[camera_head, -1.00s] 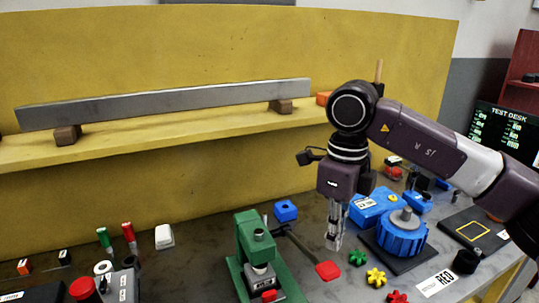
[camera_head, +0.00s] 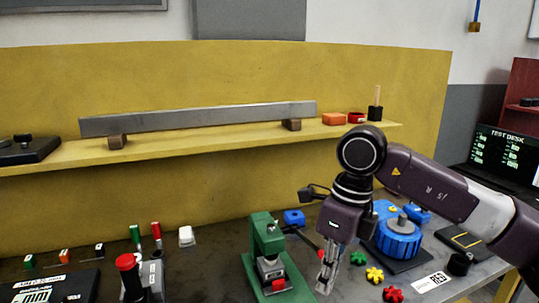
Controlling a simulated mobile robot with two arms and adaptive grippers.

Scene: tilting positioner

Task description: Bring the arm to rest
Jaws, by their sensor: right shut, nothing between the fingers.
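My right arm comes in from the right, and my right gripper (camera_head: 328,277) points down above the workbench, shut and empty. It hangs just right of the green press (camera_head: 262,250) and left of the green star knob (camera_head: 357,258). The blue tilting positioner (camera_head: 398,242), with a round ribbed body on a dark plate, stands to the right, partly behind my arm. My left gripper is out of the view.
A long grey bar (camera_head: 200,119) rests on two brown blocks on the yellow shelf (camera_head: 200,149). A red-topped device (camera_head: 128,263) stands at the front left. Yellow (camera_head: 374,274) and red (camera_head: 393,294) star knobs lie right of the gripper. The bench behind the press holds a blue block (camera_head: 294,217).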

